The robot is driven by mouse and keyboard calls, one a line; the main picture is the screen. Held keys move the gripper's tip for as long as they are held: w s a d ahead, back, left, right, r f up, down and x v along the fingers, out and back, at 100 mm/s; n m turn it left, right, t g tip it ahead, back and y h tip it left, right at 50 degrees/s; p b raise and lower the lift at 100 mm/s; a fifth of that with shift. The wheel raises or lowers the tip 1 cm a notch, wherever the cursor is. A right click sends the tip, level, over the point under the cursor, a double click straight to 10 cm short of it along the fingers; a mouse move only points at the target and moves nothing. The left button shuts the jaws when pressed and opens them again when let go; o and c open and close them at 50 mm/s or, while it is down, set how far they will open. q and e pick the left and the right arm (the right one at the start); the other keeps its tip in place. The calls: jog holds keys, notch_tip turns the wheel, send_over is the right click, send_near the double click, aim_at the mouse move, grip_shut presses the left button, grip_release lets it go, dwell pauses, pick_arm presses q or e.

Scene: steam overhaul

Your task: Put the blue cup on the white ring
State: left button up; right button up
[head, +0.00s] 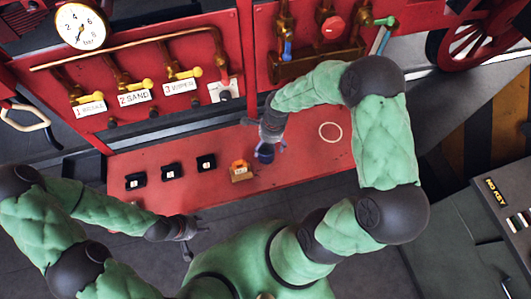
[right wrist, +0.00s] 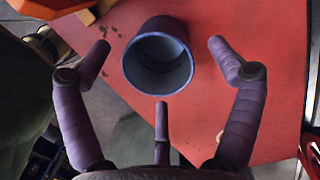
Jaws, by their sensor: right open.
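The blue cup (head: 265,154) stands on the red bench, partly hidden by my right gripper in the head view. In the right wrist view the cup (right wrist: 158,58) is seen from above, with its round mouth open and its inside looking empty. My right gripper (head: 268,142) is open, with its purple fingers (right wrist: 160,60) spread to either side of the cup. My left gripper (head: 190,238) is off the bench's front edge, too small to judge.
The red bench (head: 300,175) also holds an orange object (head: 240,170) just left of the cup and several black blocks (head: 171,171) further left. Red panels with brass pipes and valves (head: 130,85) rise behind. The bench around the ring is clear.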

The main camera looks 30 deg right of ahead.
aim_at(265, 153)
jog(key=shift+a+f+b, duration=0.15)
jog(key=shift+a+f, duration=0.05)
jog(key=shift+f, duration=1.35)
jog(key=shift+a+f+b, duration=0.15)
jog(key=shift+a+f, duration=0.05)
jog(key=shift+f, duration=1.35)
jog(key=shift+c, duration=0.3)
jog(key=c, duration=1.3)
jog(key=shift+o, duration=0.2)
jog(key=shift+r, duration=0.1)
